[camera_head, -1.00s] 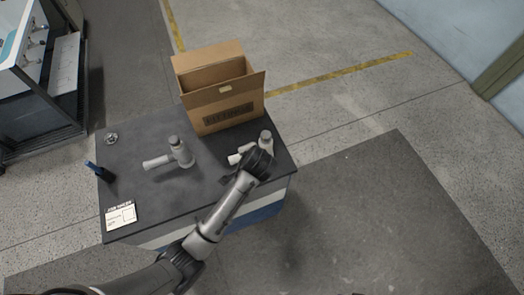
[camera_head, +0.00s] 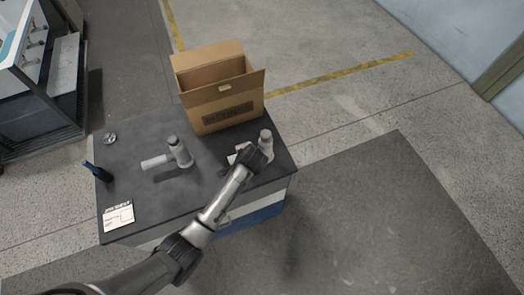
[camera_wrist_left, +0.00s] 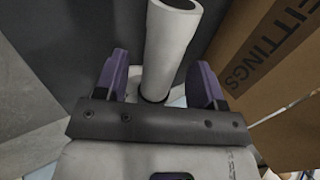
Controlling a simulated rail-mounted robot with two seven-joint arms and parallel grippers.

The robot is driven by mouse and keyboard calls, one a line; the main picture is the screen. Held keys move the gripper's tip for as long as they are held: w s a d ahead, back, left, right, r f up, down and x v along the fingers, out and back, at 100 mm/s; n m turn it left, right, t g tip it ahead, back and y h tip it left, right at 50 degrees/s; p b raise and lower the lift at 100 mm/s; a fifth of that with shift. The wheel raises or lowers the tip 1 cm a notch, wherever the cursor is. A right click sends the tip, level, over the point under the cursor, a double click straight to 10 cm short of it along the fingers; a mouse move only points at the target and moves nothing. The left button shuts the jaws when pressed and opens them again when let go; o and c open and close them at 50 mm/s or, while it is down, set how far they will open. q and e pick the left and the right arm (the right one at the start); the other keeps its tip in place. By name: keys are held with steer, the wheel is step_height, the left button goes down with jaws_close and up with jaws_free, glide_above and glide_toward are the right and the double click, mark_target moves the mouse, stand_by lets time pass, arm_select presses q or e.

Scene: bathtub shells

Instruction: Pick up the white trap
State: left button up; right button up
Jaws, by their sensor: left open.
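The white trap (camera_head: 266,141) stands near the right end of the dark tabletop, partly hidden by my left arm in the head view. My left gripper (camera_head: 248,158) is at the trap in the head view, its fingertips hard to make out. In the left wrist view my left gripper (camera_wrist_left: 161,75) is open, with one purple finger on each side of the trap's white tube (camera_wrist_left: 168,45). Gaps show between the tube and both fingers. The tube's open end points away from the gripper. My right gripper is not in view.
A grey trap (camera_head: 180,152) lies on the dark tabletop (camera_head: 140,195) left of my gripper. An open cardboard box (camera_head: 222,108) stands behind the white trap and shows close on the right in the wrist view. A dark-blue marker-like object (camera_head: 97,171), a metal ring (camera_head: 110,138) and a card (camera_head: 118,216) lie at left.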

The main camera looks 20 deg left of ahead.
mark_target(266, 135)
arm_select(q)
steer(key=shift+x, duration=1.7)
steer(key=shift+d, duration=0.1)
steer(key=c, duration=1.1)
steer(key=shift+r, duration=0.1)
step_height(266, 135, up, 4)
steer(key=shift+d+r, duration=0.2)
steer(key=d+r, duration=0.2)
steer(key=d, duration=0.1)
steer(key=s+d+r, duration=0.1)
steer(key=d+r, duration=0.1)
steer(key=d, duration=0.2)
steer(key=d+r, duration=0.2)
steer(key=d, duration=0.2)
steer(key=shift+s+r, duration=0.2)
steer(key=shift+s, duration=0.2)
